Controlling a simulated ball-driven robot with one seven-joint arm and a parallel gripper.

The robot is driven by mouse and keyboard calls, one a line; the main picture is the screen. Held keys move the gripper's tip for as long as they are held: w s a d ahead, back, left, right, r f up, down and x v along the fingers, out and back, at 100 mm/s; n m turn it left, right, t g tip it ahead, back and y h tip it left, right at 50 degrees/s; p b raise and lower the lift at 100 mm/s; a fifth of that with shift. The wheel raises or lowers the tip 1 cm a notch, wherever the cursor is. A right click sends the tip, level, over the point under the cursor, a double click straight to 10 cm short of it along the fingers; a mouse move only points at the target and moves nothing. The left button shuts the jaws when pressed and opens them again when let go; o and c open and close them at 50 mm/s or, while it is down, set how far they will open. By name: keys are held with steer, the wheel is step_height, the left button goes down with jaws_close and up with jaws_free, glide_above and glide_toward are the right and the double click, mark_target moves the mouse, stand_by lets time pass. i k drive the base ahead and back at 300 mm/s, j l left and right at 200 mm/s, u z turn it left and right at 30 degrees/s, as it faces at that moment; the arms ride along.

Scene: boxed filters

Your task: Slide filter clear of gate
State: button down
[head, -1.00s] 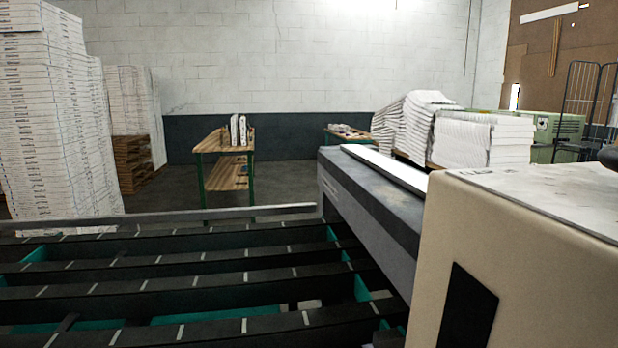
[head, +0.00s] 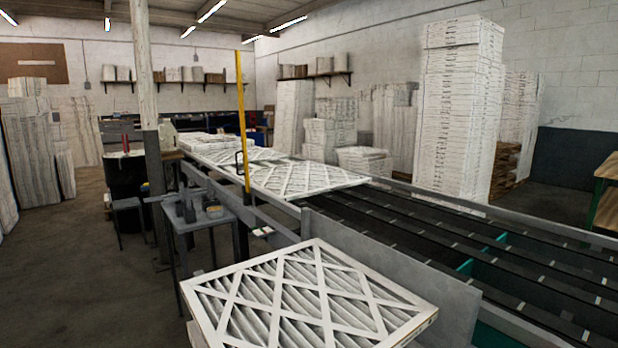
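A white-framed pleated filter with a diamond lattice (head: 318,300) lies flat in the near foreground, beside a grey upright plate (head: 400,275) along the conveyor side. A second lattice filter (head: 300,178) lies flat on the conveyor (head: 420,212), farther back. A yellow upright post (head: 242,125) with a small dark handle stands at the conveyor's left edge, in front of part of the filters there. I cannot tell for sure which part is the gate. More filters (head: 215,145) lie on the line behind the post. My gripper is not in view.
A small grey table (head: 195,220) with tools stands left of the conveyor. A pale column (head: 145,80) rises behind it. Tall stacks of white boxes (head: 458,110) stand beyond the conveyor. The floor at left (head: 80,270) is clear.

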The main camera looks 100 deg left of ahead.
mark_target(296, 180)
steer(key=u, duration=3.85)
steer(key=i+l+u, duration=0.25)
steer(key=i, duration=0.2)
steer(key=i+l+u, duration=0.25)
steer(key=i, duration=0.15)
steer(key=i+l+u, duration=0.2)
steer(key=i, duration=0.2)
steer(key=i+z, duration=0.25)
steer(key=z, duration=0.15)
steer(key=i+z, duration=0.2)
steer(key=z, duration=0.15)
steer(key=i+j+z, duration=0.15)
steer(key=z, duration=1)
steer(key=j, duration=2)
steer(key=j+z, duration=0.1)
steer(key=z, duration=0.4)
steer(key=j+z, duration=0.15)
steer(key=z, duration=0.3)
steer(key=j+z, duration=0.15)
steer(key=z, duration=0.35)
